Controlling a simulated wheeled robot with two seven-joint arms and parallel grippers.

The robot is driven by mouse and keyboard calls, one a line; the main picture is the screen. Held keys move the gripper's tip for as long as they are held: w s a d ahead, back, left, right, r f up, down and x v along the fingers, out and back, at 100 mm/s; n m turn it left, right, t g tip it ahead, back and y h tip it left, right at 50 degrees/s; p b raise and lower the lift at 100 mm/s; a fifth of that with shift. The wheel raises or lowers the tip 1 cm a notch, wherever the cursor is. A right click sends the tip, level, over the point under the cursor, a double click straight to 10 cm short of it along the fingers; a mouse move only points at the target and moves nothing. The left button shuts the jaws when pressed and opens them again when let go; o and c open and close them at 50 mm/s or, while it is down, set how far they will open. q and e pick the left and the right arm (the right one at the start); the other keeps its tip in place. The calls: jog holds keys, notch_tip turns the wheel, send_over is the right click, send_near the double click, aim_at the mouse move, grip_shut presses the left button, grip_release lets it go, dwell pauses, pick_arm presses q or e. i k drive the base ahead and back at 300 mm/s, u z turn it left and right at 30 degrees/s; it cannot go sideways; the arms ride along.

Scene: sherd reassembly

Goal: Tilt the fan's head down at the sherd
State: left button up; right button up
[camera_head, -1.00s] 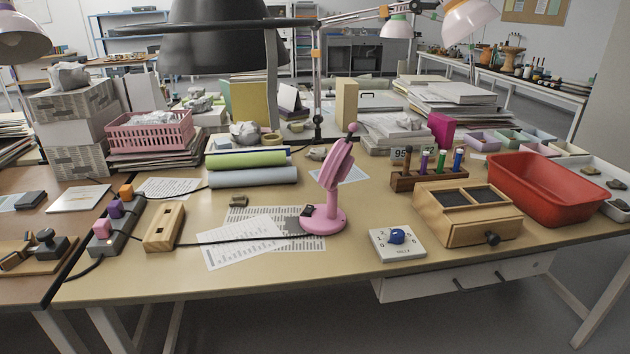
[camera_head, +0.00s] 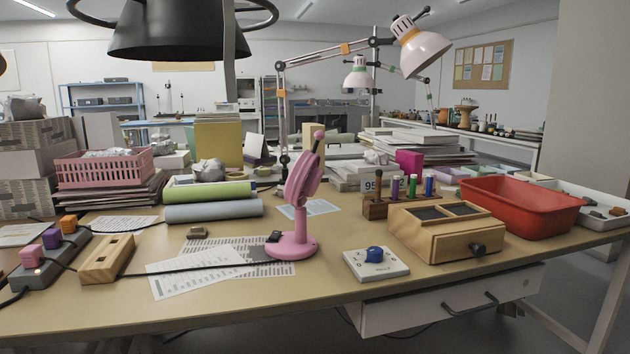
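The pink desk fan (camera_head: 299,200) stands on its round base near the middle of the table. Its head is seen nearly edge-on, leaning a little to the right at the top, with a pink knob above it. A small dark switch (camera_head: 274,237) sits at the left of the base. A small brown piece (camera_head: 198,232), perhaps the sherd, lies on the table to the left of the fan, apart from it. Neither of my grippers is in view.
Printed sheets (camera_head: 200,271) lie left of the fan, with a black cable across them. A white dial box (camera_head: 376,264), a wooden box (camera_head: 446,233) and a red tub (camera_head: 521,206) stand to the right. Paper rolls (camera_head: 212,212) lie behind. The front table edge is clear.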

aim_at(303, 180)
jog(key=z, duration=1.55)
jog(key=i, duration=0.75)
jog(key=u, duration=2.6)
